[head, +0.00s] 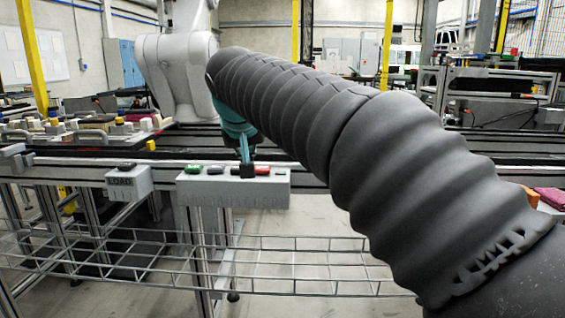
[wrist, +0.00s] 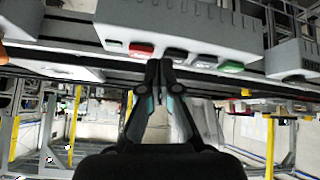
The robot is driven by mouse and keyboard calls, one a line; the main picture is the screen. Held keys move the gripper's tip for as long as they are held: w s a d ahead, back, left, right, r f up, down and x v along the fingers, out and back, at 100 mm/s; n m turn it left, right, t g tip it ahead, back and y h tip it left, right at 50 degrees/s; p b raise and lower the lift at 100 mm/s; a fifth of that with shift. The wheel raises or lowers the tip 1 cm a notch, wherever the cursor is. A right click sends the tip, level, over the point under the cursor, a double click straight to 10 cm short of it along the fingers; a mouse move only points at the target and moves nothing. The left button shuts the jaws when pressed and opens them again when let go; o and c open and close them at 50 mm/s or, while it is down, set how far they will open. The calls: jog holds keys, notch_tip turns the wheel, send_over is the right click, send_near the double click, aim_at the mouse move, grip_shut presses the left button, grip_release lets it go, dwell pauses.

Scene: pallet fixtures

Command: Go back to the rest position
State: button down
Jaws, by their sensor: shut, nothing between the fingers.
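My gripper (head: 246,163) is at the end of my dark ribbed arm, over the grey button box in the head view. In the wrist view my gripper (wrist: 159,68) has its fingertips together with nothing between them. The button box (head: 232,188) carries a green button (head: 193,169), dark and grey buttons, and a red button (head: 263,170). It also shows in the wrist view (wrist: 190,25), with the red button (wrist: 141,50) and green button (wrist: 231,67). The fingertips appear close to the dark button (wrist: 177,53); I cannot tell whether they touch it.
A smaller box marked LOAD (head: 130,183) hangs left of the button box on the conveyor rail (head: 80,172). Fixtures with yellow and white parts (head: 95,132) lie at the left. A wire shelf (head: 280,262) is below. A white robot arm (head: 170,65) stands behind.

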jog(key=s+d+f+m+g, duration=0.1)
jog(key=s+d+f, duration=1.1)
jog(key=s, duration=0.2)
jog(key=s+d+f+m+g, duration=0.1)
jog(key=s+d+f, duration=1)
jog(key=s, duration=0.3)
jog(key=shift+s+d+f+m, duration=0.25)
jog(key=shift+d+f+m, duration=0.1)
jog(key=shift+d, duration=0.15)
